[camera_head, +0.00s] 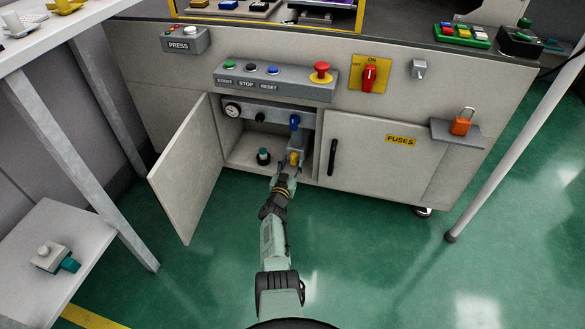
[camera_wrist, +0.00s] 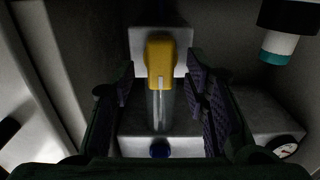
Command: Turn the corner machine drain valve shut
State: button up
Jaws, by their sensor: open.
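A yellow valve handle (camera_head: 293,158) sits low inside the open cabinet, at the right of its opening. In the wrist view the yellow handle (camera_wrist: 159,58) lies between my fingers, with a white line on its end. My gripper (camera_head: 285,179) reaches into the cabinet from the front. In the wrist view my gripper (camera_wrist: 159,88) is open, with one finger on each side of the handle and gaps visible. A blue handle (camera_head: 294,121) is above the yellow one; it also shows in the wrist view (camera_wrist: 160,149). I cannot tell which handle the task's name means.
The open cabinet door (camera_head: 187,165) stands left of my arm. The closed fuses door (camera_head: 365,155) is at the right. The green floor in front is clear.

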jog(key=shift+b+x, duration=0.35)
jog(key=shift+x, duration=0.45)
jog(key=shift+r, duration=0.1)
grip_shut()
